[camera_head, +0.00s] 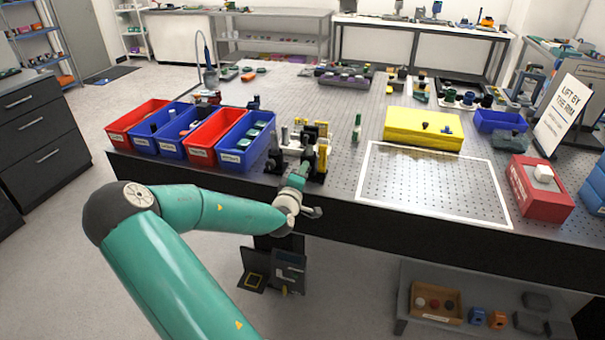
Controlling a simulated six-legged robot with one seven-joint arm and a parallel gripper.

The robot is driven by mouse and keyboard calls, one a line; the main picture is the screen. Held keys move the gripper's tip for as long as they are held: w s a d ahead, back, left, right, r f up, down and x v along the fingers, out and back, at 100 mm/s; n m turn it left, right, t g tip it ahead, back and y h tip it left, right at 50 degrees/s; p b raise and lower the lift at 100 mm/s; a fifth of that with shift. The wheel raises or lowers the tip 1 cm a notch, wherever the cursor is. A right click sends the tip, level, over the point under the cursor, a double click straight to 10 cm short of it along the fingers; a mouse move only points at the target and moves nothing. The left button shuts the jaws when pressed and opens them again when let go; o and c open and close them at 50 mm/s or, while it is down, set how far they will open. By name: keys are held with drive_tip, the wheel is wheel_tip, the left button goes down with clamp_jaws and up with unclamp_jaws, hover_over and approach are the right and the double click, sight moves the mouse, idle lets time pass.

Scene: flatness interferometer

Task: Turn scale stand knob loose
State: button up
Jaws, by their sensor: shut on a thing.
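My teal arm reaches from the bottom of the view to the front edge of the optical table. My gripper (303,169) is at a small group of black, white and yellow mounts, which I take to be the scale stand (322,157). The gripper is shut on a small part at the near side of this stand, which I take to be its knob. The knob itself is hidden by the gripper and wrist, so its turn angle cannot be told.
Red and blue bins (232,158) stand close to the left of the gripper. A green-topped small item (356,128), a yellow case (423,141) and a white-outlined clear area (430,185) lie to the right. A red box (540,204) is at the right edge.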

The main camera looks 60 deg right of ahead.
idle(0.3)
drive_tip(key=o, duration=1)
drive_tip(key=shift+a, duration=0.1)
drive_tip(key=a, duration=0.4)
drive_tip(key=s+a, duration=0.1)
drive_tip(key=a, duration=0.4)
drive_tip(key=s+a, duration=0.1)
drive_tip(key=a, duration=0.3)
drive_tip(key=shift+s+a+f, duration=0.1)
drive_tip(key=shift+a+f, duration=0.1)
